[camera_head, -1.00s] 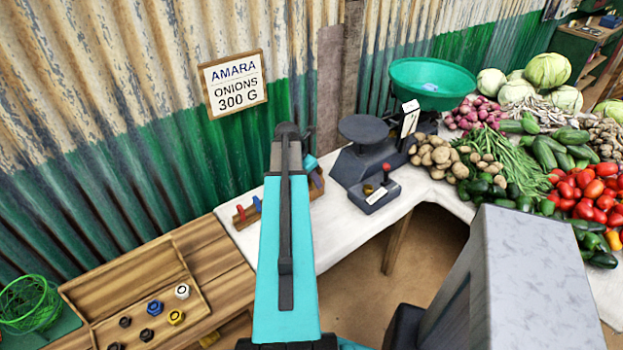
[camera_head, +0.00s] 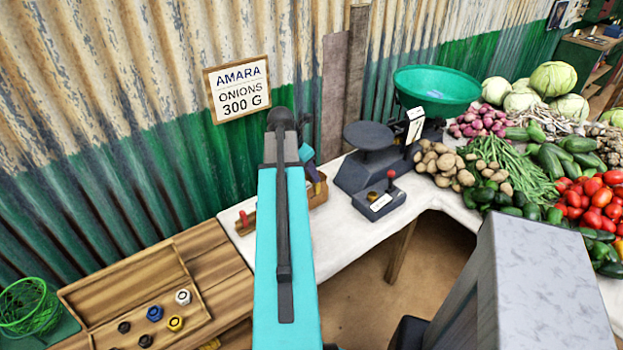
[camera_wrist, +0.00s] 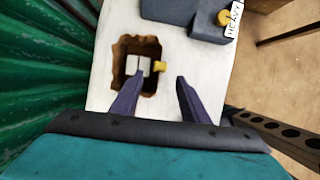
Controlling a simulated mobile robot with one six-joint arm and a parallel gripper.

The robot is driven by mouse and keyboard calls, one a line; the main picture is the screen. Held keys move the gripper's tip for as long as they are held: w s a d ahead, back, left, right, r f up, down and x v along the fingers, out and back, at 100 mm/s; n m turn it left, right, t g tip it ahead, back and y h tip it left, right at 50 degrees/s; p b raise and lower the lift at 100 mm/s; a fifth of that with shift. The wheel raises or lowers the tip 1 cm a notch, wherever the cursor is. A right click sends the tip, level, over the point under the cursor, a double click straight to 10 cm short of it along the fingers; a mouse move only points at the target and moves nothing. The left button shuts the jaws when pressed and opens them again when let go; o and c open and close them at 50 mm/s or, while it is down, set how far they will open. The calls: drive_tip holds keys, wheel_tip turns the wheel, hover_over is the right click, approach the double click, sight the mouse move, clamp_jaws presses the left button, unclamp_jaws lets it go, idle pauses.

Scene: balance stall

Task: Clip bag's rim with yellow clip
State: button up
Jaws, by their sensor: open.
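The brown paper bag (camera_wrist: 123,49) stands open on the white counter in the wrist view, its jagged rim seen from above. The yellow clip (camera_wrist: 159,66) is at the right side of the rim, with pale flat pieces beside it inside the opening. I cannot tell whether it grips the paper. My gripper (camera_wrist: 160,78) is open, its two dark fingers apart, one on either side of the clip in the picture; no contact is visible. In the head view my arm hides most of the bag (camera_head: 319,194) and the clip.
A red clip (camera_head: 243,216) sits on a wooden rack at left, partly behind my arm. The dark scale (camera_head: 362,172) with a green pan (camera_head: 437,88) and a small control box (camera_head: 379,202) stand right of the bag. Vegetables fill the far right. A tray (camera_head: 185,262) holds weights.

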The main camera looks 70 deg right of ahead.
drive_tip(key=shift+b+v, duration=0.4)
drive_tip(key=shift+v, duration=2.5)
wheel_tip(320, 180, up, 7)
drive_tip(key=p, duration=0.6)
drive_tip(key=shift+p, duration=0.3)
drive_tip(key=shift+s, duration=0.1)
